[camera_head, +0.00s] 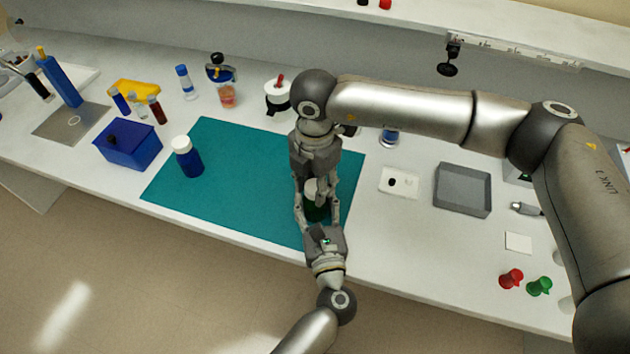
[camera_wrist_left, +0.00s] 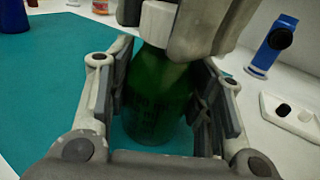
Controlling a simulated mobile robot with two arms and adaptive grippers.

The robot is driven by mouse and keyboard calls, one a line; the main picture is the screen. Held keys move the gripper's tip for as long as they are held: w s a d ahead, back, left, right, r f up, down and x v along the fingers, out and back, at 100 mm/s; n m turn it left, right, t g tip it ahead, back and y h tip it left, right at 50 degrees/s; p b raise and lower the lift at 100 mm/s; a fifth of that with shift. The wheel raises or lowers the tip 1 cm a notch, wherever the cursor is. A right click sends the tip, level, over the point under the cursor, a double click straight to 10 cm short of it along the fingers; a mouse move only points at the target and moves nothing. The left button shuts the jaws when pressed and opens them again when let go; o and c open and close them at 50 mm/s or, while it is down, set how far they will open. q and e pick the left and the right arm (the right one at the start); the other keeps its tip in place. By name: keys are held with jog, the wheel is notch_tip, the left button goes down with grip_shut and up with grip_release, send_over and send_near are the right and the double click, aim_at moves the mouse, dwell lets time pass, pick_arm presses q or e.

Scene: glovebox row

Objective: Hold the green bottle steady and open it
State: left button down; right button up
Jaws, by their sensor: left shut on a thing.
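The green bottle (camera_head: 315,212) stands upright on the teal mat (camera_head: 240,190), near its right end, with a white cap (camera_head: 313,188) on top. My left gripper (camera_head: 318,214) comes in from the front and is shut on the bottle's body. The left wrist view shows the green body (camera_wrist_left: 155,105) between its pads. My right gripper (camera_head: 313,184) points down from above, with its fingers on both sides of the cap (camera_wrist_left: 158,22). Whether they press on the cap is unclear.
A blue bottle with a white cap (camera_head: 187,160) stands on the mat's left part. A blue bin (camera_head: 130,145) is left of the mat. A white plate with dark spots (camera_head: 399,182) and a grey tray (camera_head: 463,190) lie to the right. The mat's middle is clear.

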jog(key=shift+c, duration=1.4)
jog(key=n, duration=0.4)
jog(key=shift+n, duration=0.3)
jog(key=n, duration=2)
jog(key=shift+r, duration=0.1)
jog(key=n, duration=1.8)
jog(key=shift+n, duration=0.3)
jog(key=shift+r, duration=0.15)
